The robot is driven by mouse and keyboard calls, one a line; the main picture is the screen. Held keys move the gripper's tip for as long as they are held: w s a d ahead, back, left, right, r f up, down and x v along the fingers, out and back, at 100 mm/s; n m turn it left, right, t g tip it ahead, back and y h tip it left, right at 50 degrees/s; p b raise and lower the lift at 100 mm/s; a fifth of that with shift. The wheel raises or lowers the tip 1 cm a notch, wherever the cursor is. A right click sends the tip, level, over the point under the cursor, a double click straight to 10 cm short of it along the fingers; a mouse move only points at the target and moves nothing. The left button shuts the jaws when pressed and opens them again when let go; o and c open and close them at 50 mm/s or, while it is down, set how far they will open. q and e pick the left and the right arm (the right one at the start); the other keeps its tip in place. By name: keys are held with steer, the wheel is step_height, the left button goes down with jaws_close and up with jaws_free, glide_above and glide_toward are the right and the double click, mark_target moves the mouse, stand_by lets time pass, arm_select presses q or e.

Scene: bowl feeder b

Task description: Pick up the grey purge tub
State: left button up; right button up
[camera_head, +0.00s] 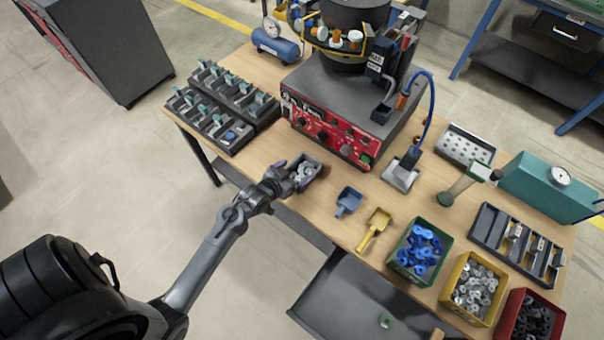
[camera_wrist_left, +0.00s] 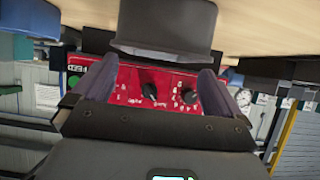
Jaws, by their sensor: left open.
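The grey purge tub (camera_head: 311,165) stands on the bench in front of the red control panel in the head view, with small grey parts inside. In the left wrist view a dark grey tub shape (camera_wrist_left: 165,28), apparently the same tub, hangs from the top edge of the inverted picture, beyond the fingers. My left gripper (camera_head: 289,179) is at the near left side of the tub, its jaws open. In the left wrist view my open fingers (camera_wrist_left: 155,85) stand wide apart with nothing between them. The hand partly hides the tub; contact cannot be told. My right gripper is not in view.
The bowl feeder's red control panel (camera_head: 330,133) is behind the tub. Bins of parts, including a green bin (camera_head: 398,267), line the right front. A dark fixture rack (camera_head: 237,138) is at left.

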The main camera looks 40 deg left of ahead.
mark_target(302, 176)
arm_select(q)
steer(key=x, duration=0.2)
steer(key=b+x, duration=0.1)
steer(key=x, duration=0.1)
steer(key=shift+s+d+f, duration=0.2)
steer(key=shift+f, duration=0.05)
steer(key=shift+w+f, duration=0.3)
steer(key=shift+w, duration=0.3)
steer(key=c, duration=0.9)
steer(key=shift+o, duration=0.2)
steer(key=shift+r, duration=0.1)
